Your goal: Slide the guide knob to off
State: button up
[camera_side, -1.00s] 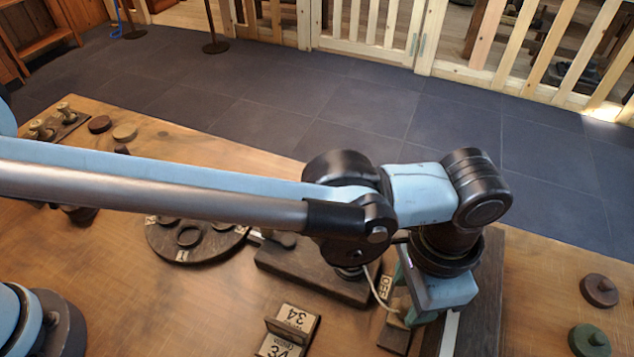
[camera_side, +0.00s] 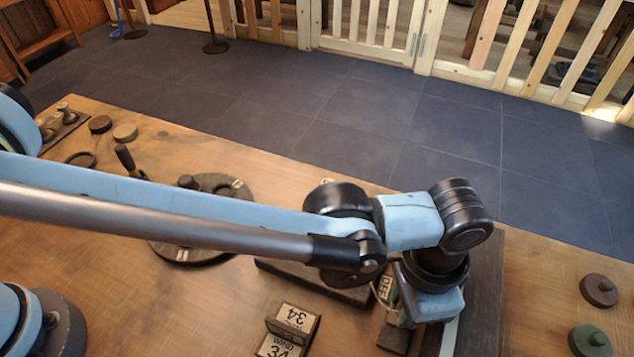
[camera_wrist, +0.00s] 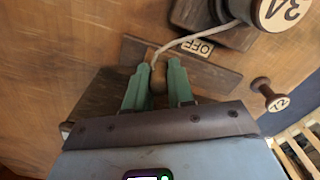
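The guide knob (camera_wrist: 158,76) is a small brown peg in the wrist view, with a pale cord running from it to the spool. It stands between the two green fingers of my gripper (camera_wrist: 159,72), very close to both. Whether the fingers press on it cannot be told. The OFF label (camera_wrist: 203,48) lies beyond the knob, up and right of it, on a dark wooden piece; it also shows in the side view (camera_side: 385,287). In the side view my gripper (camera_side: 402,312) is low at the dark guide, and its body hides the knob.
Two round lidded pieces (camera_side: 599,290) (camera_side: 590,340) are at the far right.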

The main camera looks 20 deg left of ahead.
jog(key=shift+w, duration=1.75)
jog(key=o, duration=0.8)
jog(key=shift+r, duration=0.15)
jog(key=shift+r, duration=3.35)
grip_shut()
